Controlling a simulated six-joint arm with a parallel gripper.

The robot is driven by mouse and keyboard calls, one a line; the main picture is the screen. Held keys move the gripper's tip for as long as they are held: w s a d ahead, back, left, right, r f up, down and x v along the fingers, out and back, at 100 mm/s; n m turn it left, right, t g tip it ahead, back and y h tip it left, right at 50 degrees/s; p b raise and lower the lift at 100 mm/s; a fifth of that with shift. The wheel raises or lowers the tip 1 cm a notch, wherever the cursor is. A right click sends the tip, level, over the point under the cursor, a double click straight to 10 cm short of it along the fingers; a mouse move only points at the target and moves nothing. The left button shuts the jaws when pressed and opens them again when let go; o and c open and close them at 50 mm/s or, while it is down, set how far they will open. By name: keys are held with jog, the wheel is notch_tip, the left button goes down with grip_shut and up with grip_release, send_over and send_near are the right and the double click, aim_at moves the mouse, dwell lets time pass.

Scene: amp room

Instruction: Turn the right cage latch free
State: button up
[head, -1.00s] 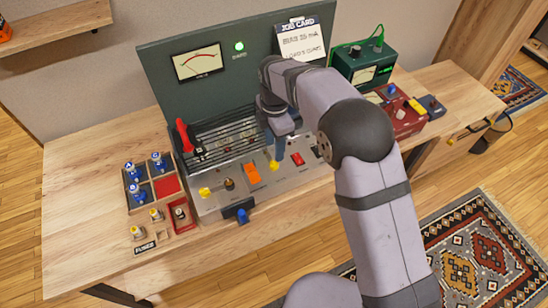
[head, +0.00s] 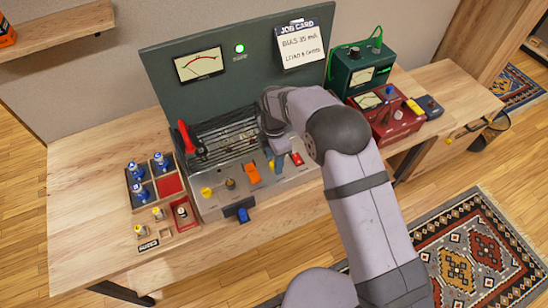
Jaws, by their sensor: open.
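The amp (head: 240,205) stands on the bench, with a wire cage (head: 222,140) behind its front panel. The right cage latch (head: 271,164) is a small yellow knob at the cage's front right, partly hidden by my gripper. The left cage latch (head: 206,192) is a similar yellow knob at the front left. My gripper (head: 281,168) is open and points down just right of the right latch. I cannot tell whether a finger touches the latch.
An orange switch (head: 253,173) and a red switch (head: 296,159) sit close to my gripper on the panel. A red-handled tool (head: 185,137) stands at the cage's left. A tray of blue-topped tubes (head: 148,190) is left of the amp. Red and green meter boxes (head: 392,120) (head: 360,70) stand right.

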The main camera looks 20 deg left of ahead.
grip_shut()
jog(key=c, duration=1)
grip_release()
jog(key=shift+m, duration=0.4)
jog(key=m+b, duration=0.1)
jog(key=m, duration=0.2)
jog(key=shift+m, duration=0.3)
jog(key=m+b, duration=0.1)
jog(key=m, duration=0.3)
jog(key=m+b, duration=0.1)
jog(key=m, duration=0.4)
jog(key=shift+m, duration=2.3)
